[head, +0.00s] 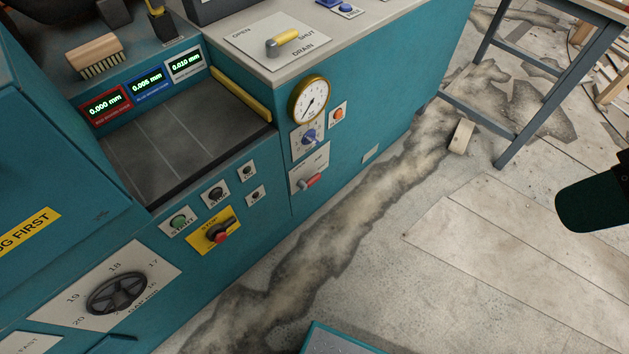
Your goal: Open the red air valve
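The red-handled valve (313,180) sits on a white plate (300,175) low on the front of the teal machine, below the round gauge. Its small red lever points to the right and slightly up. The lettering on its plate is too small to read. A dark green rounded part at the right edge looks like a piece of my arm, well apart from the valve. My gripper's fingers do not show.
Above the valve are a blue selector knob (310,136), an orange button (338,115) and a brass-rimmed gauge (309,99). A yellow-handled drain lever (283,43) is on top. Stained floor is open in front; a grey-legged table (515,120) stands at right.

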